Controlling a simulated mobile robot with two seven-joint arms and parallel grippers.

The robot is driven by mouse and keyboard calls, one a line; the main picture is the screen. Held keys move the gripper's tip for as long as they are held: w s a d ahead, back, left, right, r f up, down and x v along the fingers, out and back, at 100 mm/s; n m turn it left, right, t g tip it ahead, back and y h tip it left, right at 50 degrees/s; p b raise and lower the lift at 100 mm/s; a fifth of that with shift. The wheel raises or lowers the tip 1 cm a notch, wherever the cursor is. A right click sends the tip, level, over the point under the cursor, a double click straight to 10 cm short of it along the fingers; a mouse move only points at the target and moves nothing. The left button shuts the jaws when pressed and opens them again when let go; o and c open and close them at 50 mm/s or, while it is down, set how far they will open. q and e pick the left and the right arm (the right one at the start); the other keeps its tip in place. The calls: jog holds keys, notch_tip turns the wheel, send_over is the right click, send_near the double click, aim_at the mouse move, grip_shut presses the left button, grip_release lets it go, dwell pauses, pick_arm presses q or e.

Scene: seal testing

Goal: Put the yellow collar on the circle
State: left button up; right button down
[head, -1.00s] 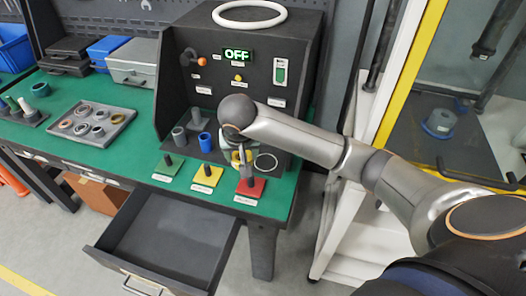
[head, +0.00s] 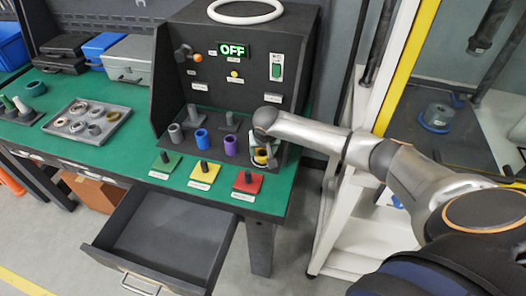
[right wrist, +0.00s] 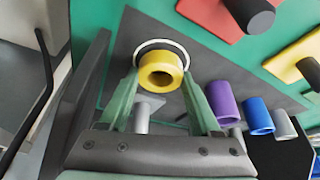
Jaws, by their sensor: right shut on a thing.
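The yellow collar (head: 261,155) is at the right end of the dark platform in the head view. In the right wrist view the collar (right wrist: 160,72) sits between the green fingers of my right gripper (right wrist: 162,82), which is shut on it. The white circle (right wrist: 162,42) shows as an arc around the collar's far side, so the collar overlaps it in this view. I cannot tell whether the collar touches the platform or hangs just above it. In the head view the gripper and collar mostly hide the circle. My left gripper is not in view.
Purple (head: 231,145), blue (head: 201,137) and grey (head: 176,133) collars stand left of the gripper. A panel reading OFF (head: 233,49) rises behind. A drawer (head: 160,240) is open below.

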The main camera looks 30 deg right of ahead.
jog(key=shift+f, duration=0.15)
jog(key=shift+c, duration=0.5)
grip_release()
jog(key=shift+f, duration=0.1)
jog(key=p+v, duration=0.1)
jog(key=v, duration=1.1)
